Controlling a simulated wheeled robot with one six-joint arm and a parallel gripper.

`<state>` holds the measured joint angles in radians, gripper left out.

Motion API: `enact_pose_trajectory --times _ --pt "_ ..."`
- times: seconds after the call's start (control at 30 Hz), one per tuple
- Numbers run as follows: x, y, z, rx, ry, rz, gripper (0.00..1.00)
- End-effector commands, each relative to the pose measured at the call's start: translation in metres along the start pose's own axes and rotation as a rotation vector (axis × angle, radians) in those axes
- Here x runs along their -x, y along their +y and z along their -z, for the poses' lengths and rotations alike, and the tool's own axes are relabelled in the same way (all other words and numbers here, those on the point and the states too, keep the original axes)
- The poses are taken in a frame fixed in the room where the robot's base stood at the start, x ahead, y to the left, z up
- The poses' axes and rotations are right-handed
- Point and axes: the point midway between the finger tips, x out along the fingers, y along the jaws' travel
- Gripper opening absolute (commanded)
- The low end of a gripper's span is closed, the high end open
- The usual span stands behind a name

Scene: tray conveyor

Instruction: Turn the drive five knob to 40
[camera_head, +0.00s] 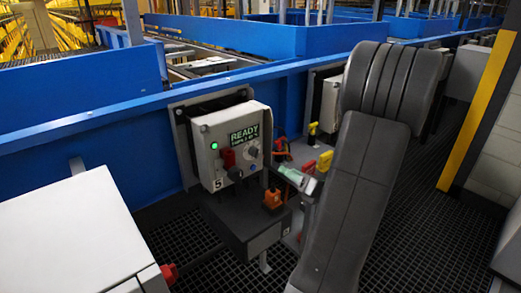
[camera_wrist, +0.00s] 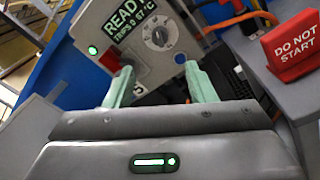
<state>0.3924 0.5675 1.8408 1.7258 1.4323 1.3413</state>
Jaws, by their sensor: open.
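The drive five box (camera_head: 210,165) is grey, marked 5, with a lit green lamp and a display reading READY. Its round grey knob (camera_head: 253,151) is on the right of the face. In the wrist view the knob (camera_wrist: 159,36) has a printed scale around it; the setting is too small to read. My gripper (camera_head: 294,175) is to the right of the box in the head view. In the wrist view my gripper (camera_wrist: 158,72) is open and empty, its pale green fingers pointing toward the box, with the knob beyond and between the tips, apart from them.
A red switch (camera_wrist: 110,62) and a blue button (camera_wrist: 180,58) sit near the knob. A red DO NOT START sign (camera_wrist: 295,48) stands at the right. A blue conveyor rail (camera_head: 90,130) runs behind; a white cabinet (camera_head: 75,240) is at front left.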

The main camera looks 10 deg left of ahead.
Motion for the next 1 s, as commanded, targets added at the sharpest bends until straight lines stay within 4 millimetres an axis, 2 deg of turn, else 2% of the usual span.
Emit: enact_pose_trajectory --times 0.17,0.7,0.83,1.0 --pt "-0.017 0.000 0.001 -0.001 0.002 -0.003 0.50" --pt "-0.114 0.000 0.001 0.001 0.001 -0.003 0.50" --pt "-0.128 0.000 0.001 0.001 0.001 -0.002 0.50" --pt "-0.136 0.000 0.000 0.000 0.000 0.000 0.50"
